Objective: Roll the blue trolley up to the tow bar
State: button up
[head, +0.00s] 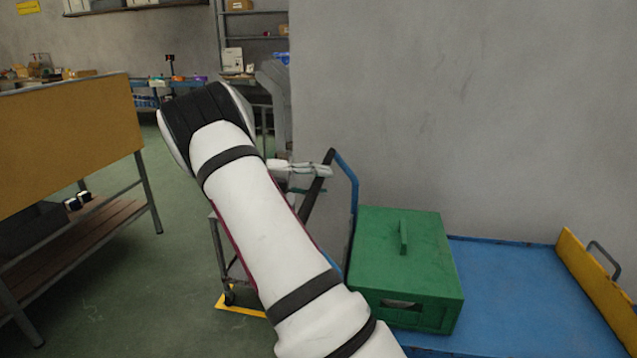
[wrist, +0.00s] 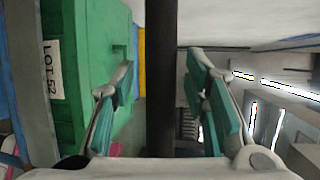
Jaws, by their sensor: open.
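The blue trolley (head: 530,300) has a flat blue deck at the lower right of the head view and a blue upright frame with a black handle bar (head: 318,182). My gripper (head: 312,178) is at this bar, partly hidden by my arm. In the wrist view my gripper (wrist: 160,68) is open, with its green pads on either side of the black bar (wrist: 162,110). Gaps show on both sides, so the jaws are not clamped on it. I cannot make out a tow bar.
A yellow board (head: 590,275) edges the deck's right end. A grey wall (head: 460,110) stands behind. A workbench (head: 70,130) is left, with green floor (head: 180,270) between.

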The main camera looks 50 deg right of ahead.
grip_shut()
jog(key=shift+s, duration=0.1)
jog(key=s+d+p, duration=0.6)
jog(key=s, duration=0.5)
jog(key=s+d+p, duration=0.6)
jog(key=s+d, duration=0.1)
jog(key=s, duration=0.5)
jog(key=s+d+p, duration=0.6)
jog(key=s+d, duration=0.1)
jog(key=s, duration=0.5)
jog(key=shift+d, duration=0.25)
jog(key=shift+s, duration=0.25)
grip_release()
jog(key=shift+d, duration=0.2)
jog(key=shift+w, duration=0.1)
